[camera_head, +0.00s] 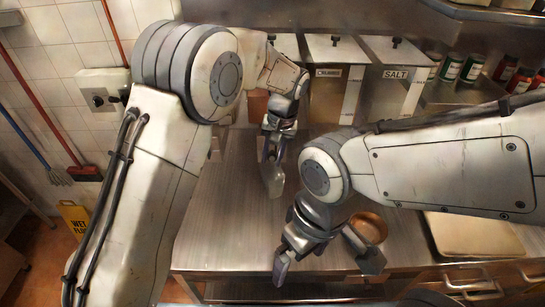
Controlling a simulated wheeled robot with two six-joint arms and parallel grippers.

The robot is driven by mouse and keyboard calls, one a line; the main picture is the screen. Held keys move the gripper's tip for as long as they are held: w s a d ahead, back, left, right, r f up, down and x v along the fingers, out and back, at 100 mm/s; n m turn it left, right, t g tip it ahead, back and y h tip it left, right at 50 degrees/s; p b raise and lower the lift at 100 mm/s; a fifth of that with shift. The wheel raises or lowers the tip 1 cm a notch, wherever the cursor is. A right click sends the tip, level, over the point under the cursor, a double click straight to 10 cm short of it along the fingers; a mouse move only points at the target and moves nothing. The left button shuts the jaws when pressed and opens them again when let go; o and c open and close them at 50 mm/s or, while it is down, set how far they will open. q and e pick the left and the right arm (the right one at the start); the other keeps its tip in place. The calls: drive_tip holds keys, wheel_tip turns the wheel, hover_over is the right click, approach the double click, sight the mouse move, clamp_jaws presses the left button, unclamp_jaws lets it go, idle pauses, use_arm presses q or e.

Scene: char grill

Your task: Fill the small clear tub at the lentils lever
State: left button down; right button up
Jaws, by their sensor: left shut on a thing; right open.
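My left gripper (273,150) is shut on a small greyish thing (273,181), which looks like the small clear tub and is partly covered by the fingers. It is in front of the row of metal bins, over the steel counter. Whether the tub holds anything cannot be told. No lentils label or lever can be made out; the leftmost bin (287,45) is largely hidden behind my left arm. My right gripper (327,264) is open and empty near the counter's front edge, its fingers wide apart.
Bins labelled CRUMBS (330,95) and SALT (388,100) stand at the back of the counter (225,215). A brown bowl (368,227) is close to my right gripper. A cutting board (470,235) lies at right. Several jars (452,68) stand back right.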

use_arm(q)
drive_tip(key=t+b, duration=0.1)
drive_tip(key=b, duration=0.2)
drive_tip(key=f+t+b, duration=0.1)
drive_tip(key=b, duration=0.3)
drive_tip(key=f+t+b, duration=0.1)
drive_tip(key=b, duration=0.2)
drive_tip(key=shift+s+t, duration=0.3)
drive_tip(key=shift+s, duration=0.05)
drive_tip(key=c, duration=0.6)
unclamp_jaws()
drive_tip(key=b+v, duration=0.1)
drive_tip(key=v, duration=0.9)
drive_tip(key=shift+r+b, duration=0.25)
drive_tip(key=shift+b, duration=0.05)
drive_tip(key=shift+s, duration=0.15)
